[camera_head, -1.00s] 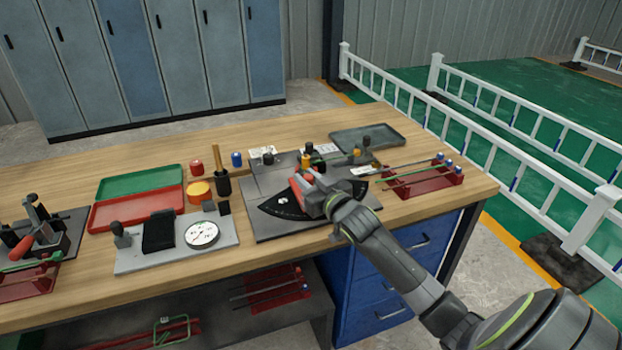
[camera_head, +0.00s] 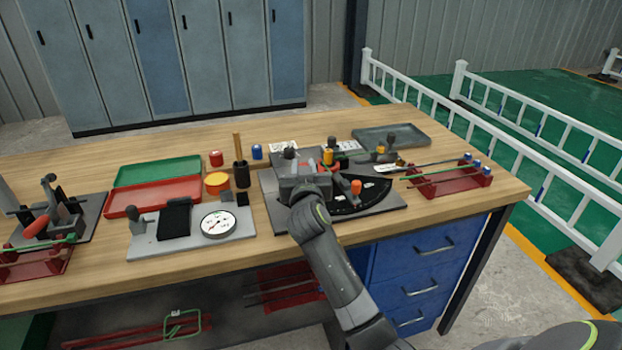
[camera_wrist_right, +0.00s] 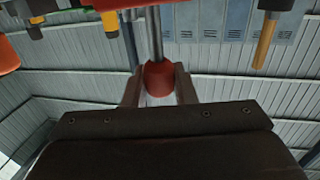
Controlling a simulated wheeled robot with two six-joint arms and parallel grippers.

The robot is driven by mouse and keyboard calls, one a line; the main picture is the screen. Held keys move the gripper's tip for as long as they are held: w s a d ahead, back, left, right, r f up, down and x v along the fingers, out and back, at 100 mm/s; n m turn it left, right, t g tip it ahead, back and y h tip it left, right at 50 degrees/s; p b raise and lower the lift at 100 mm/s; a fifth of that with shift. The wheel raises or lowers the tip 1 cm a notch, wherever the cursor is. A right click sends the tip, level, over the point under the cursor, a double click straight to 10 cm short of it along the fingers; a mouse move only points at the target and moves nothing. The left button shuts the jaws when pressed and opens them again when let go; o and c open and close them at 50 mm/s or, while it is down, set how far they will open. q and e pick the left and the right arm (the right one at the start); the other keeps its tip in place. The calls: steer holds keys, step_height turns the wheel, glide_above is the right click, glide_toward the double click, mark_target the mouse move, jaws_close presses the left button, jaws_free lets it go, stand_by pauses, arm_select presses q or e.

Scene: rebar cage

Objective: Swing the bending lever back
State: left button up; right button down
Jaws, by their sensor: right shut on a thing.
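The bending device sits on a grey base plate (camera_head: 392,207) on the bench, with a black marked sector plate (camera_head: 350,203). My right gripper (camera_head: 303,176) is over the left part of this device and hides most of the lever there. In the right wrist view the lever's red grip (camera_wrist_right: 158,80) on its metal rod (camera_wrist_right: 154,32) lies between the two fingers, and my right gripper (camera_wrist_right: 158,88) is shut on it. An orange-topped peg (camera_head: 356,187) stands on the sector to the right of the gripper. My left gripper is not in view.
A red rack (camera_head: 450,182) with rods stands at the right, in front of a grey tray (camera_head: 392,136). Left of the device are a dial gauge (camera_head: 219,223), a red tray (camera_head: 150,198) and a green tray (camera_head: 158,172). A red-handled tool (camera_head: 36,227) stands at far left.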

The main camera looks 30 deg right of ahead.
steer(key=shift+w+a+m+h+b, duration=0.25)
steer(key=shift+w+m+h+b, duration=0.05)
steer(key=shift+h+b, duration=0.15)
steer(key=c, duration=1.2)
jaws_free()
